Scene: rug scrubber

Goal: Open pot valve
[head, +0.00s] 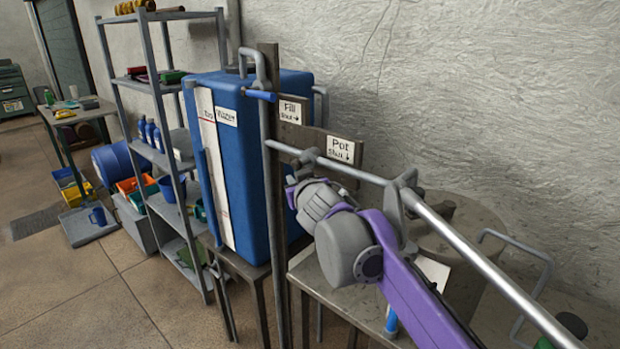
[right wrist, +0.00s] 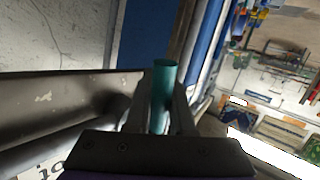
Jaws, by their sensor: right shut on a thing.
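The wooden sign marked "Pot" and "Shut" (head: 340,150), with a down arrow, hangs on the dark board right of the blue water tank (head: 290,150). My purple right arm reaches in from the lower right, below this sign. Its gripper (head: 291,189) is mostly hidden behind the wrist. In the right wrist view, my right gripper (right wrist: 164,115) is shut on a teal cylindrical handle (right wrist: 165,80), which stands up between the fingers. The handle's valve body is hidden. The handle does not show in the head view. My left gripper is not in view.
The "Fill" sign (head: 291,110) and a blue fill handle (head: 260,95) are up and left on the post. A grey pipe (head: 480,260) crosses above my arm. A grey round vessel (head: 455,215) stands behind it.

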